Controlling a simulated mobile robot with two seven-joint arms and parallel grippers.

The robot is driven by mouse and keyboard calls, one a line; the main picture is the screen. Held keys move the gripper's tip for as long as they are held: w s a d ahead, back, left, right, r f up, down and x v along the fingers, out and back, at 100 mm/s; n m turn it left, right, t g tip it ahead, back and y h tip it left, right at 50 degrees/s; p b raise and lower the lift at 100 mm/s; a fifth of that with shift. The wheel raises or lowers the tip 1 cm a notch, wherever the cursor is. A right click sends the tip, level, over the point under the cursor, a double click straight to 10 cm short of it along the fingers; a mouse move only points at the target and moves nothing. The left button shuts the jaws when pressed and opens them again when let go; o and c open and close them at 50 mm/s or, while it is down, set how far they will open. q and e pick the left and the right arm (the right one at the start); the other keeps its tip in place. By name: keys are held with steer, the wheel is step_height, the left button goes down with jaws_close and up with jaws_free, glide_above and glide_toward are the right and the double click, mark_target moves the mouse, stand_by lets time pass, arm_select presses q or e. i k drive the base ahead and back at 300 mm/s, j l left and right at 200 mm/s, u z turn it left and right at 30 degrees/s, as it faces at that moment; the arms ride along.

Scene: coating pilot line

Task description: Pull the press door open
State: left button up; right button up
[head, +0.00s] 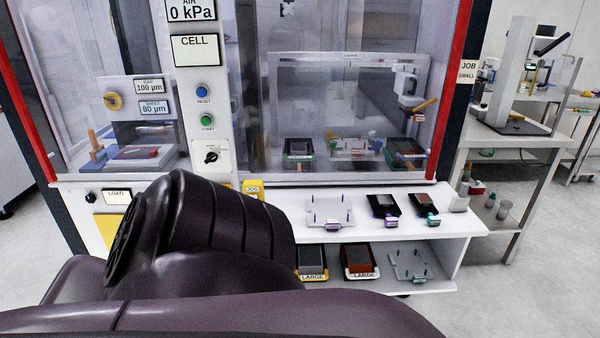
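A clear panel (350,75) with a red right edge covers the right bay of the cell and appears shut. Inside that bay is a box-like unit with a pale frame (348,57) and an orange bar, perhaps a handle (425,105), at its right. Which part is the press door, I cannot tell for certain. A second clear panel (60,85) with a red left edge covers the left bay. My dark arm fills the lower left foreground and hides part of the cell's lower front. Neither of my grippers is in view.
A white shelf (300,225) juts out below the right bay, holding a pale frame and dark trays. A lower shelf (425,285) holds more trays. A control post (205,75) stands between the bays. A side table (515,140) stands right, with open floor beside it.

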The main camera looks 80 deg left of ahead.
mark_target(6, 68)
steer(key=u, duration=3.1)
steer(key=j+z, duration=0.4)
steer(key=j, duration=0.6)
steer(key=i, duration=0.05)
